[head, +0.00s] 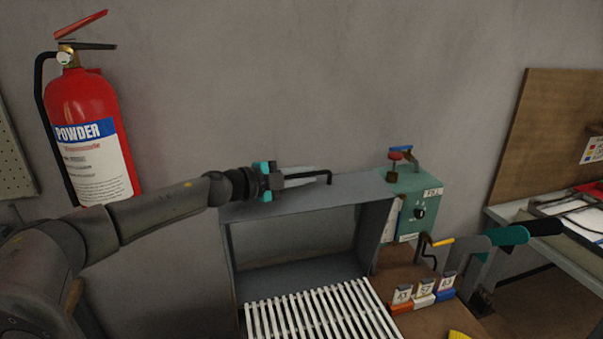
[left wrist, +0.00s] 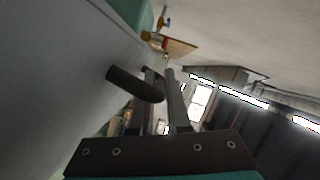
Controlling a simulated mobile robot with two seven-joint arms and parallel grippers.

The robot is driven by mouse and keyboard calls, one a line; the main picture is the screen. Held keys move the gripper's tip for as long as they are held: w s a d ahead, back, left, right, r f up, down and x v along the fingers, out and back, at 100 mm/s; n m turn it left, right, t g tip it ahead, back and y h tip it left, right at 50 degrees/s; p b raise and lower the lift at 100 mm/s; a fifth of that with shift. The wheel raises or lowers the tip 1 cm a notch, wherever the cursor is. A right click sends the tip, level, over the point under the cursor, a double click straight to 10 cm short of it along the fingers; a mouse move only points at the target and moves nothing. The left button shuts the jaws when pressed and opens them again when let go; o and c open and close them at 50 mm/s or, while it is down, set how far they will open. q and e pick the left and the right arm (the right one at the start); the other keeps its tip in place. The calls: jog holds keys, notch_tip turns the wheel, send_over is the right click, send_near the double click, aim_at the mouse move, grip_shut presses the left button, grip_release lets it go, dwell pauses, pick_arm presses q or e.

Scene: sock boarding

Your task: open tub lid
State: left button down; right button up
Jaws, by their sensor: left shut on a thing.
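A grey metal tub (head: 376,235) with a flat grey top panel (head: 345,195) stands at the centre of the head view. Its front side is open above a rack of white slats. A black bar handle (head: 329,177) with a bent end sits at the top panel; it shows as a dark rod in the left wrist view (left wrist: 130,83). My left gripper (head: 312,175) reaches in from the left at the level of the top panel. Its fingers (left wrist: 163,95) are shut on the handle, which crosses them near the tips. My right gripper is not in view.
White slats (head: 318,315) lie in front. A teal control box (head: 425,198) with a dial stands right of the tub. Small labelled blocks (head: 424,297) and a teal lever with black grip (head: 508,236) are further right. A red extinguisher (head: 88,120) hangs left.

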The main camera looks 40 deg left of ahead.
pick_arm(q)
jog(key=shift+s+d, duration=0.1)
jog(key=c, duration=1.2)
grip_release()
jog(key=shift+c, duration=0.2)
jog(key=shift+o, duration=0.4)
jog(key=shift+f, duration=0.1)
